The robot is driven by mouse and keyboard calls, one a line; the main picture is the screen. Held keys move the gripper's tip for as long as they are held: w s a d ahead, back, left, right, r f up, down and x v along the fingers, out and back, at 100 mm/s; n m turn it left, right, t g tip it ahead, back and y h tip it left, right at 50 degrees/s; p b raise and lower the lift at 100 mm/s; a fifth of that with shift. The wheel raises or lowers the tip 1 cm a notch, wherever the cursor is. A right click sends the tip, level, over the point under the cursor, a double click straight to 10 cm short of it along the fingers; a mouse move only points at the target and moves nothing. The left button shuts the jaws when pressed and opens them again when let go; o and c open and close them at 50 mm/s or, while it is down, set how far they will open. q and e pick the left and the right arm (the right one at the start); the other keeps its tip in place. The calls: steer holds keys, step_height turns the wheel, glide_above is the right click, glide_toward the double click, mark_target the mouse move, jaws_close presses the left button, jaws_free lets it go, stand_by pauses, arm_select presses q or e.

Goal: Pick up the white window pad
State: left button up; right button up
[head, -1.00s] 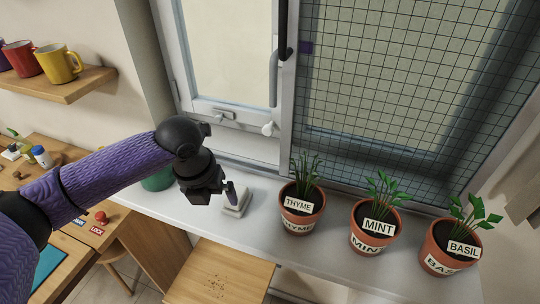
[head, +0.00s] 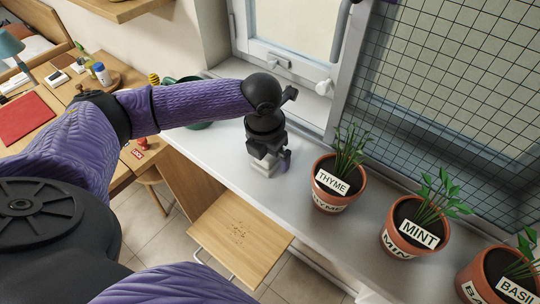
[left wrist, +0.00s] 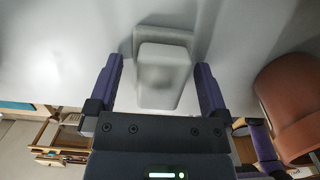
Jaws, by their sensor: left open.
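The white window pad (head: 264,170) sits on the windowsill, mostly hidden behind my left gripper in the head view. In the left wrist view the pad (left wrist: 163,72) shows as a pale block with a wider base. My left gripper (head: 272,160) is open and points down over the pad. In the left wrist view the purple fingers of the left gripper (left wrist: 161,88) stand on either side of the pad's block, with a gap on both sides. My right gripper is not in view.
The thyme pot (head: 337,184) stands on the sill (head: 218,148) just right of the gripper. The mint pot (head: 415,228) and basil pot (head: 500,272) stand farther right. A green pot (head: 190,88) is to the left. The window frame (head: 300,85) rises behind.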

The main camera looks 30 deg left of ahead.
arm_select(q)
steer(key=shift+r, duration=0.1)
steer(key=shift+c, duration=1.2)
steer(key=c, duration=0.9)
step_height(320, 180, up, 10)
steer(key=p, duration=0.3)
